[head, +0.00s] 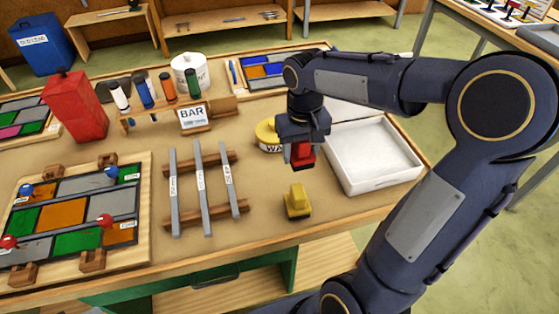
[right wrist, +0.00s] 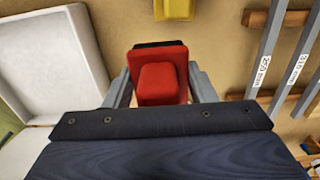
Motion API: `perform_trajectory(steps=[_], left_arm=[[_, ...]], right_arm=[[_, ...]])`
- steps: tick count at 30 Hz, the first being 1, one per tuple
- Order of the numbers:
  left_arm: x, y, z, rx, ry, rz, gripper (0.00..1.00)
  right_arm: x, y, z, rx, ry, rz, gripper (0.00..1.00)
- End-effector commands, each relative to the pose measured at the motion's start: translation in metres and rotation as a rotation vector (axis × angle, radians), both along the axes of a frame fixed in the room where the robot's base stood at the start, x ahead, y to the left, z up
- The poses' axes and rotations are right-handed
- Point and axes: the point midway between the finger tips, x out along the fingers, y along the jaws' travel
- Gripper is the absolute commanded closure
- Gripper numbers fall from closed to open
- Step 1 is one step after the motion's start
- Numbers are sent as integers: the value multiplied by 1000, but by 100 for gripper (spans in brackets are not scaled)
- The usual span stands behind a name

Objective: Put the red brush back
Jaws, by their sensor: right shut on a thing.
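The red brush (head: 301,154) is held in my right gripper (head: 302,150), above the table between the yellow tin and the white tray. In the right wrist view the red brush (right wrist: 161,78) sits between the two grey fingers of the gripper (right wrist: 162,90), which are shut on it. A dark strip shows along the brush's far edge. A yellow brush-like block (head: 297,202) stands on the table just in front of my right gripper, and its yellow end also shows in the right wrist view (right wrist: 174,9). My left gripper is not in view.
A white tray (head: 402,181) lies to the right, partly behind my right arm. A yellow tin (head: 267,136) stands left of the gripper. Grey bars (head: 202,185) lie on a wooden rack. A leaded panel (head: 75,212) on a board is at left. Bare tabletop surrounds the yellow block.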

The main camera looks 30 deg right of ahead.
Motion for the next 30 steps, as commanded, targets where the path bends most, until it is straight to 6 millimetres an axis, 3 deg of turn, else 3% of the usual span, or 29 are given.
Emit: perform_trajectory(steps=[3, 10, 17, 24, 30], left_arm=[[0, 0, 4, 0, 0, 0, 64], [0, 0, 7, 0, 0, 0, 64], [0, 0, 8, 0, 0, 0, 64], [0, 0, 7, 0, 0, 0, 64], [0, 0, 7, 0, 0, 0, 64]], right_arm=[[27, 6, -18, 1, 6, 1, 71], [55, 11, -54, 0, 2, -1, 71], [66, 13, -67, 0, 0, -1, 71], [67, 13, -97, 0, 1, -1, 71], [67, 13, -98, 0, -2, -1, 71]])
